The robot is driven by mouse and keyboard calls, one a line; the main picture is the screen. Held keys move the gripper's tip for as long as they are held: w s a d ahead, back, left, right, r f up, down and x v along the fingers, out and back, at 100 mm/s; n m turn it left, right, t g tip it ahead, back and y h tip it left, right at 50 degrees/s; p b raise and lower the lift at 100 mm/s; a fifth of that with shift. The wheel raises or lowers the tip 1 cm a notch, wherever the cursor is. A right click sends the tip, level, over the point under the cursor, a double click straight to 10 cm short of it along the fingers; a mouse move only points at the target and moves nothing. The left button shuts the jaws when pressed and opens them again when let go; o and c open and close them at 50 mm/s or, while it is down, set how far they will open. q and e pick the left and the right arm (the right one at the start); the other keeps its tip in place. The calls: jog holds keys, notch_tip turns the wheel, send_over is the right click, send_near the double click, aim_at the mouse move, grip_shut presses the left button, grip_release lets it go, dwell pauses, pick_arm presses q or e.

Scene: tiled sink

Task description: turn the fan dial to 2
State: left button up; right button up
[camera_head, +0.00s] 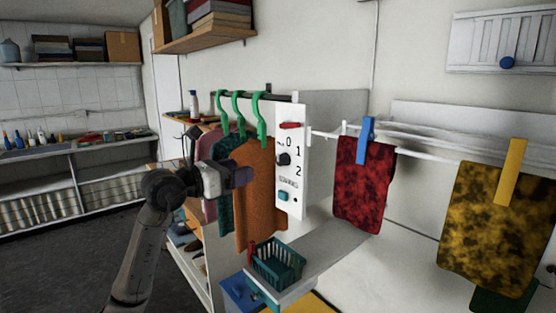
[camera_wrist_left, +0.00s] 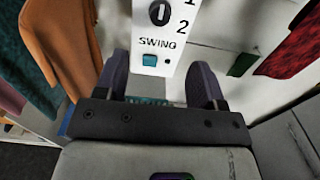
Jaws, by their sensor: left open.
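The white fan panel (camera_head: 290,180) stands upright beside the hanging clothes, marked 0, 1 and 2. Its round black dial (camera_head: 283,159) sits left of the numbers; it also shows at the top edge of the left wrist view (camera_wrist_left: 159,13), partly cut off. Which number its pointer marks is too small to tell. A teal button (camera_head: 283,196) lies below the dial, under the word SWING. My left gripper (camera_head: 246,176) is in front of the orange cloth, left of the panel. In the wrist view its two fingers (camera_wrist_left: 161,68) are apart and empty, below the dial. My right gripper is out of view.
Orange, teal and pink garments (camera_head: 256,195) hang on green hangers close to my left gripper. A red cloth (camera_head: 363,180) hangs from a line to the right. A green basket (camera_head: 278,262) stands on a ledge below the panel.

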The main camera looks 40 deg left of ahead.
aim_at(279, 159)
pick_arm(q)
jog(key=p+x, duration=0.3)
jog(key=x, duration=0.8)
jog(key=shift+r+p, duration=0.15)
jog(key=shift+p, duration=0.25)
jog(key=shift+x, duration=0.95)
jog(key=c, duration=0.9)
